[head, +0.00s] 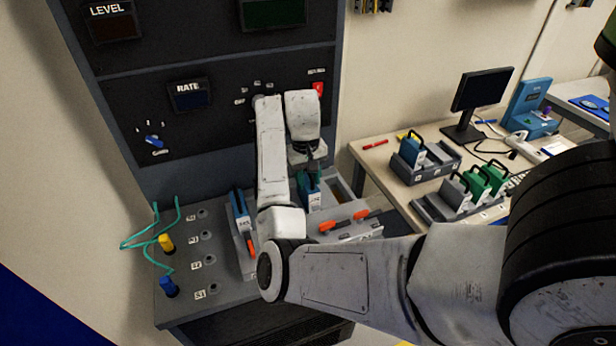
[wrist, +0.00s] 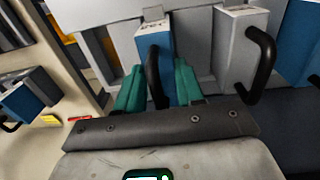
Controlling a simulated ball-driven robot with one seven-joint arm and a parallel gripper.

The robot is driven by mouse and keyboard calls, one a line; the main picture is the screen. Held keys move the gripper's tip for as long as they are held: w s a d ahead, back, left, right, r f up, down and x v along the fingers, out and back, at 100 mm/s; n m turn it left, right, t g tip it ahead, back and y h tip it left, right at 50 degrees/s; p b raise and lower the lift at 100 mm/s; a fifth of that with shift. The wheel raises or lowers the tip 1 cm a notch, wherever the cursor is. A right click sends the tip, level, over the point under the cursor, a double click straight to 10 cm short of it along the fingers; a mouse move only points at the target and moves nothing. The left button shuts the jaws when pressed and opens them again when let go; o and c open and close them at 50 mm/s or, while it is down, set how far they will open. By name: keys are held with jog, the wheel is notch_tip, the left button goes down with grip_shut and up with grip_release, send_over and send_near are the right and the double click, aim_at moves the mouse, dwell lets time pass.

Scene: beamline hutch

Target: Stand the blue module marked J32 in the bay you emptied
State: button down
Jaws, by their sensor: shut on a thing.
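My gripper (head: 308,180) is over the right part of the sloped console. Its green fingers are shut on a blue module (head: 312,200) with a black handle. In the wrist view my gripper (wrist: 160,88) has this blue module (wrist: 153,38) between its fingers. Its label is too small to read surely. The module looks upright among grey bay walls; whether it rests on the bay floor is hidden. A grey module (wrist: 240,50) with a black handle stands beside it in the wrist view. Another blue module (head: 240,212) stands farther left in the console.
Orange levers (head: 345,222) lie in front of the bays. Blue and yellow plugs with teal cables (head: 166,243) are at the console's left. The right table (head: 385,180) carries a tray with a blue module (head: 412,152) and a rack with green modules (head: 478,182).

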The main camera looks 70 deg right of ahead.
aim_at(306, 183)
jog(key=shift+f, duration=0.4)
dwell(0.5)
jog(key=c, duration=0.6)
grip_release()
jog(key=r, duration=0.3)
jog(key=r+p, duration=0.1)
jog(key=r, duration=0.3)
jog(key=r+p, duration=0.1)
jog(key=r, duration=0.2)
jog(key=shift+w+a+r, duration=0.2)
jog(key=shift+w+r, duration=0.05)
jog(key=shift+r, duration=0.1)
